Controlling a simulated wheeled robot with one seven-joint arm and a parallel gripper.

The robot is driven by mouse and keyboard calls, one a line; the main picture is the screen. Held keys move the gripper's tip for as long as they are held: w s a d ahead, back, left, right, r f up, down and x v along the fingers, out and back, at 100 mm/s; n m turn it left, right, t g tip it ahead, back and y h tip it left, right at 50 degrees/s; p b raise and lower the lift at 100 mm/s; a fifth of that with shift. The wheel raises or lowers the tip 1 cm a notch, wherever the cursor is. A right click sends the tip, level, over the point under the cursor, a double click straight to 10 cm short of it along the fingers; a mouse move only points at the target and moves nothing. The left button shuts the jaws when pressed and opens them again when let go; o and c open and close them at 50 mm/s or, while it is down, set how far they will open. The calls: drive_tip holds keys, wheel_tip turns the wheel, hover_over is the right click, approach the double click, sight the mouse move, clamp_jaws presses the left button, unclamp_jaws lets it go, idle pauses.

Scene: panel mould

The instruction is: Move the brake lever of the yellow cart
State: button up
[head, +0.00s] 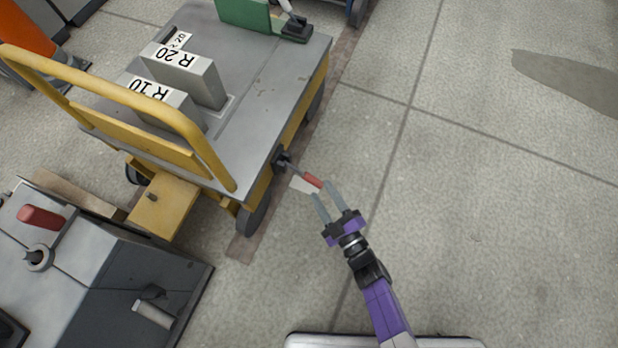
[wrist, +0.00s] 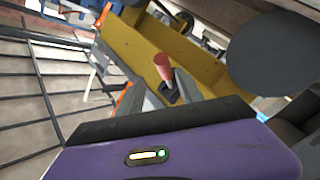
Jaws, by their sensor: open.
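The yellow cart (head: 285,125) has a grey deck and a yellow push handle. Its brake lever (head: 312,180) sticks out from the deck's side near a wheel, with a dark pivot and a red grip. In the wrist view the red grip (wrist: 163,68) shows ahead of my gripper, in front of the cart's yellow side (wrist: 140,50). My gripper (head: 322,190) is open and empty, with its two grey fingers pointing at the end of the red grip. The fingertips are very close to the grip's end; I cannot tell whether they touch it.
Blocks marked R 20 (head: 185,75) and R 10 (head: 165,108) stand on the deck, with a green block (head: 243,14) at its far end. A grey machine with a red handle (head: 41,217) is at lower left. The floor (head: 480,200) at right is clear.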

sight(305, 175)
drive_tip(key=shift+w+a+f, duration=0.35)
drive_tip(key=shift+w+f, duration=0.15)
drive_tip(key=shift+f, duration=0.15)
drive_tip(key=b+x, duration=0.3)
drive_tip(key=x, duration=0.4)
drive_tip(key=shift+w+a, duration=0.2)
drive_tip(key=shift+r, duration=0.1)
clamp_jaws()
idle(0.7)
